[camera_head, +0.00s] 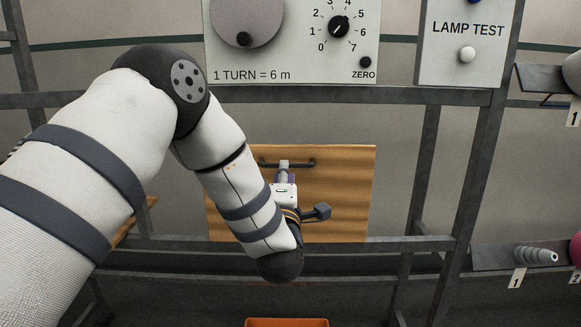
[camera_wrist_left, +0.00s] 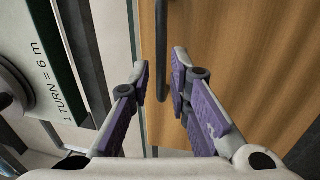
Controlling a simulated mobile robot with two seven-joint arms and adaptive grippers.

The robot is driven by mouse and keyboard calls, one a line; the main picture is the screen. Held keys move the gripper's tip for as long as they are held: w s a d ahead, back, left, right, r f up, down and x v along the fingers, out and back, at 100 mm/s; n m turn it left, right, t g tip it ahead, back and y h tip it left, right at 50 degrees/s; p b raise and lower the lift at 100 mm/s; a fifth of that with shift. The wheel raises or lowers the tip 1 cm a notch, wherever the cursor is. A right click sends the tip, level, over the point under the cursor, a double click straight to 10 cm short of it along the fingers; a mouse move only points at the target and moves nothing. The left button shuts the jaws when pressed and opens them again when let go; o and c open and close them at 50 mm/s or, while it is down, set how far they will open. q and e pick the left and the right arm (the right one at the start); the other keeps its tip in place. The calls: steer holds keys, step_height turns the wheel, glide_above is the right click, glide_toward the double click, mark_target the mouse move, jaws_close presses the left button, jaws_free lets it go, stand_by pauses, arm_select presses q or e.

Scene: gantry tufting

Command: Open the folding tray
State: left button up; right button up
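The folding tray (camera_head: 345,190) is a wooden panel standing upright in the grey frame, seen face-on in the head view. Its wood face (camera_wrist_left: 230,60) fills the right of the left wrist view. A dark bar handle (camera_head: 303,164) runs across near its top edge; it also shows in the left wrist view (camera_wrist_left: 161,50). My left gripper (camera_head: 284,167) is at the middle of the handle. In the wrist view its purple-padded fingers are apart, one on each side of the bar, with gaps showing. My forearm hides part of the panel's left side. My right gripper is out of view.
A panel with a crank disc (camera_head: 247,15) and a dial (camera_head: 339,27) is above the tray. A lamp test panel (camera_head: 467,45) is at upper right. Grey frame bars (camera_head: 430,165) surround the tray. An orange object (camera_head: 287,322) shows at the bottom edge.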

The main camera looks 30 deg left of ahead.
arm_select(q)
steer(key=x, duration=0.4)
steer(key=shift+w, duration=0.3)
jaws_close()
